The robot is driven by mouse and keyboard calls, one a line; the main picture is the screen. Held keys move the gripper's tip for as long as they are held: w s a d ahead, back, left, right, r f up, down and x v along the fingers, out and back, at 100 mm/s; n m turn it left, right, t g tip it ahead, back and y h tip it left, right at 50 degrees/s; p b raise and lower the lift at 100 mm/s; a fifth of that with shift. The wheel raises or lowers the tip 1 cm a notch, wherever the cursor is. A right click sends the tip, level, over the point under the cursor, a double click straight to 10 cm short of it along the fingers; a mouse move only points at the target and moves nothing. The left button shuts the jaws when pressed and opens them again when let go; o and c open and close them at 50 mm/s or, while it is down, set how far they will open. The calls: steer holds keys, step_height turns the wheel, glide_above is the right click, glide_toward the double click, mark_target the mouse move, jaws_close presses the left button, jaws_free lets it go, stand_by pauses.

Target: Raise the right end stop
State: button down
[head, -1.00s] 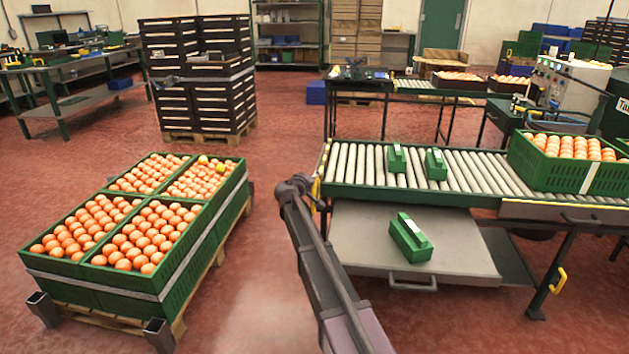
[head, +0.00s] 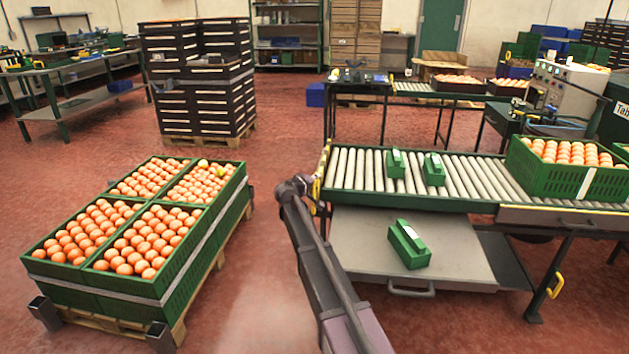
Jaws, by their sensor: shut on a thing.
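A roller conveyor (head: 470,170) with a green side frame stands at the right in the head view. A narrow yellow end stop (head: 319,180) runs along its left end, partly hidden by my arm. My dark arm rises from the bottom edge to that end. My gripper (head: 304,184) is at the conveyor's left end, shut on the yellow end stop. The fingers are small and dark here, so the exact grip is hard to see. Another yellow handle (head: 557,286) shows on the conveyor's right leg.
Two green blocks (head: 396,164) (head: 433,169) stand on the rollers. A third (head: 408,244) lies on the grey lower shelf (head: 450,255).

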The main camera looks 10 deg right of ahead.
steer(key=shift+r+p, duration=1.15)
steer(key=shift+r, duration=0.3)
steer(key=shift+w, duration=0.15)
steer(key=c, duration=0.9)
jaws_free()
steer(key=o, duration=0.3)
steer(key=shift+o, duration=0.2)
steer(key=shift+f, duration=0.25)
